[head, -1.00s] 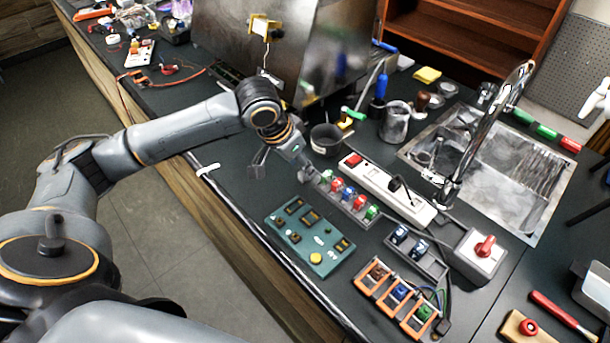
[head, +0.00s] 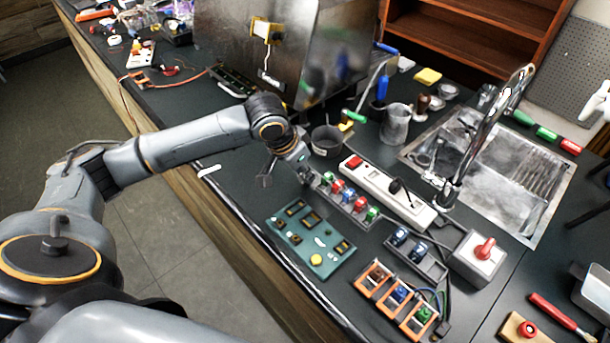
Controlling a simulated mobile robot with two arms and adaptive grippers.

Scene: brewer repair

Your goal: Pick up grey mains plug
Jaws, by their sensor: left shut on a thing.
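My left gripper (head: 303,174) points down at the counter, at the left end of a row of coloured switches. It is shut on a small grey thing that appears to be the grey mains plug, mostly hidden by the fingers. A dark plug (head: 396,187) with a cable sits in the white power strip (head: 375,181), to the right of the gripper. My right gripper is not in view.
The coloured switch row (head: 350,203) and a green circuit board (head: 310,240) lie close to the gripper. A dark cup (head: 326,141) and the metal machine (head: 300,60) stand behind. An orange-framed module (head: 397,296) and a red-knob box (head: 478,257) lie at right.

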